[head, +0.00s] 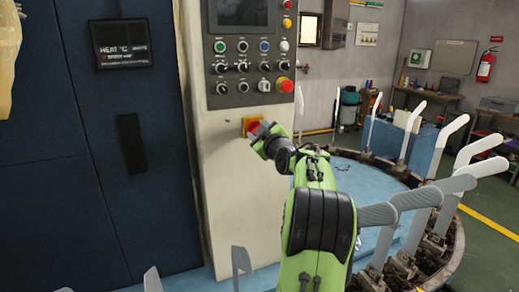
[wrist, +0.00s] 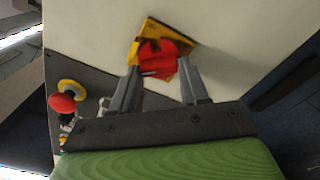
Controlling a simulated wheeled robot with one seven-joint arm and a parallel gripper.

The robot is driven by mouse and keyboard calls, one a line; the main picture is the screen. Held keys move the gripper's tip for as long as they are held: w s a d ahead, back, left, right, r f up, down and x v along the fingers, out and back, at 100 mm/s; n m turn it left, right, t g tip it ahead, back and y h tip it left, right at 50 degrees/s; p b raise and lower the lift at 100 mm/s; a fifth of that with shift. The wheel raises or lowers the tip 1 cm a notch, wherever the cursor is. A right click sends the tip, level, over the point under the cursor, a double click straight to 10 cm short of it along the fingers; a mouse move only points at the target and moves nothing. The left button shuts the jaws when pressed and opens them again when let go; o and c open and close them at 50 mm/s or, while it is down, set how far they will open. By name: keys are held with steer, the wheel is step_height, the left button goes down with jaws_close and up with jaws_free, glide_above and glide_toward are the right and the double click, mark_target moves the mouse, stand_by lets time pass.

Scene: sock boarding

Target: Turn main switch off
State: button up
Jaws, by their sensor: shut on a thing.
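The main switch is a red knob on a yellow plate, on the cream front of the machine column below the control panel. In the wrist view the red knob (wrist: 158,60) sits between my two fingers, and the yellow plate (wrist: 149,31) shows behind it, tilted in the picture. My gripper (wrist: 160,72) is shut on the red knob. In the head view my gripper (head: 258,135) reaches the column, and the yellow plate (head: 249,124) shows just behind it. My gripper hides most of the knob there.
The control panel (head: 247,45) with coloured buttons and a red emergency button (head: 285,85) is above the switch. A dark blue cabinet (head: 90,190) stands at left. A round carousel with several white sock boards (head: 380,214) stands close at right.

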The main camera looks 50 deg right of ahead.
steer(key=shift+a+f+n+b, duration=0.1)
steer(key=shift+f+n+b, duration=0.05)
steer(key=shift+n+b, duration=2.15)
steer(key=shift+f+n+b, duration=0.15)
steer(key=shift+n+b, duration=1.5)
steer(key=shift+n, duration=1.15)
steer(key=o, duration=1.1)
steer(key=shift+c, duration=0.2)
steer(key=b+v, duration=0.3)
steer(key=v, duration=1.2)
steer(key=shift+s+a, duration=0.2)
steer(key=shift+s, duration=0.1)
